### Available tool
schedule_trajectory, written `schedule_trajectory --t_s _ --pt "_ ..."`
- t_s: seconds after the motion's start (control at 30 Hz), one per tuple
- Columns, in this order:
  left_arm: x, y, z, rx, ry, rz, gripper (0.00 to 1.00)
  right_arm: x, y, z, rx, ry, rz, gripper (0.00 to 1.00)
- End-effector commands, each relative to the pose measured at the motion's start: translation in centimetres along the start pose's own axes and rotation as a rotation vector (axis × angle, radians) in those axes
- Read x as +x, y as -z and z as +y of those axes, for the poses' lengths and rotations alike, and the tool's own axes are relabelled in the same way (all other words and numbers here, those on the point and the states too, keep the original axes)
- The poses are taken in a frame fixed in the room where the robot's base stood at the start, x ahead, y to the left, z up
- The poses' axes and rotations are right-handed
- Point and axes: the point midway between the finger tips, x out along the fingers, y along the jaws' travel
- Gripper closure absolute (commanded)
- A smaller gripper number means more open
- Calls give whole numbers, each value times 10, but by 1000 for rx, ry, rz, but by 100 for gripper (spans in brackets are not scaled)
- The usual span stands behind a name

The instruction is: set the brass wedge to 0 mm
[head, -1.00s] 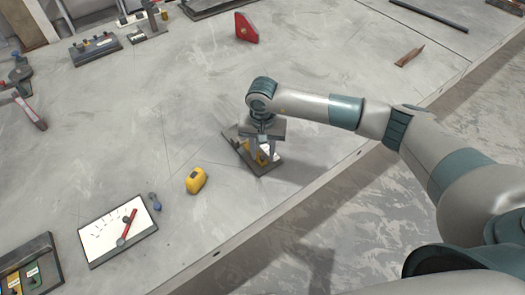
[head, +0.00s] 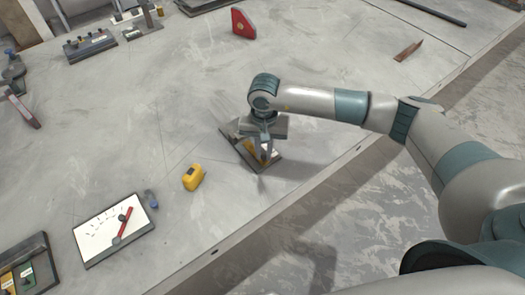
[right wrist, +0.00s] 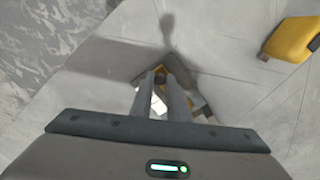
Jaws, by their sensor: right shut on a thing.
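The positioner (head: 235,149) is a small dark base with a pale scale, on the bench in the middle of the head view. The brass wedge (head: 250,150) shows as a yellow patch on it, partly hidden by my fingers; its setting cannot be read. My right gripper (head: 262,157) is over the positioner, pointing down, shut on a small dark part that looks like its knob. In the right wrist view the fingertips (right wrist: 160,82) close around this dark knob (right wrist: 160,76), with yellow metal just beyond it. My left gripper is not in view.
A yellow tape measure (head: 193,177) lies left of the positioner. A white dial board (head: 105,237) with a red pointer is at the lower left. A red block (head: 243,23) stands farther back. The bench's front edge is close to the positioner.

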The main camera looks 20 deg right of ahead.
Motion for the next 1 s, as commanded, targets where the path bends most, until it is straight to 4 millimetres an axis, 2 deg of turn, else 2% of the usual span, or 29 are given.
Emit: schedule_trajectory --t_s 0.03,0.07,0.13,0.47,0.67,0.87,1.0 --pt "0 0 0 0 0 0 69 1 -2 2 -1 -6 -6 100" --pt "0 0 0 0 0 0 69 1 -2 2 -1 -7 -6 83" --pt "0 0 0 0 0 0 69 1 -2 2 -1 -6 -6 66" --pt "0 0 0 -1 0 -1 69 0 -1 1 0 -4 -4 66" --pt "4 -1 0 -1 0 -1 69 -8 -1 1 0 -3 -3 66" --pt "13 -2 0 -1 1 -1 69 -32 0 1 -1 -2 -1 66" --pt "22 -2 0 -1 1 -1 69 -58 0 1 -2 -1 1 66"
